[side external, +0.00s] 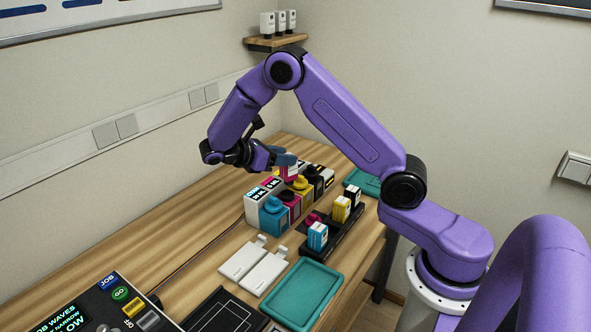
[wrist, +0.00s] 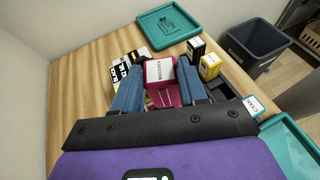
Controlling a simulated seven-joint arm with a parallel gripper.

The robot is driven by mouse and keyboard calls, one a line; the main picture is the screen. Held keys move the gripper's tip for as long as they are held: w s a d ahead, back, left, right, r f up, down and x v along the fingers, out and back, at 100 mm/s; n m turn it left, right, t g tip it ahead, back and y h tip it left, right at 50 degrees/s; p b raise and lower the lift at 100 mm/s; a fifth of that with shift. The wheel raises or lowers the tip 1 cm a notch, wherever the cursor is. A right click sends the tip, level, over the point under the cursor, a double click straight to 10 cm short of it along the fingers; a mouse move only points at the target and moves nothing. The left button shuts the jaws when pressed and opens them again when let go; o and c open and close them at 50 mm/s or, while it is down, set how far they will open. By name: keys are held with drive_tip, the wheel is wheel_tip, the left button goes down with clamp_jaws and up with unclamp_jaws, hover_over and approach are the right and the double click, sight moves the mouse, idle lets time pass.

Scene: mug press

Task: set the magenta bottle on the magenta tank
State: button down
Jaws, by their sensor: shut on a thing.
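My gripper (side external: 287,161) is shut on the magenta bottle (side external: 290,173), which has a white label and a magenta end. In the wrist view the bottle (wrist: 160,71), lettered MAGENTA, sits between the two blue fingers. The bottle is held over the row of ink tanks. The magenta tank (side external: 291,205) stands between the cyan tank (side external: 275,221) and the yellow tank (side external: 303,190). In the side view the bottle appears above and behind the magenta tank. I cannot tell how exactly it lines up, or whether it touches anything.
A black rack (side external: 343,236) in front of the tanks holds cyan (side external: 318,237), yellow (side external: 341,209) and black (side external: 354,195) bottles, plus a small magenta piece (side external: 313,218). A teal tray (side external: 302,292) and white plates (side external: 243,261) lie nearer. Bare wood lies left of the tanks.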

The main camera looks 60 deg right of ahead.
sight(280, 173)
drive_tip(key=shift+w+d+r+m+g, duration=0.15)
drive_tip(key=shift+w+d+g, duration=0.05)
drive_tip(key=shift+w, duration=0.15)
drive_tip(key=shift+w+d+r+m+g, duration=0.1)
drive_tip(key=shift+w+d+m+g, duration=0.1)
drive_tip(key=shift+w, duration=0.15)
drive_tip(key=shift+f, duration=2.8)
drive_tip(key=shift+f, duration=0.6)
drive_tip(key=c, duration=0.9)
unclamp_jaws()
drive_tip(key=shift+a, duration=0.1)
drive_tip(key=shift+r+v, duration=0.2)
drive_tip(key=shift+v, duration=5.2)
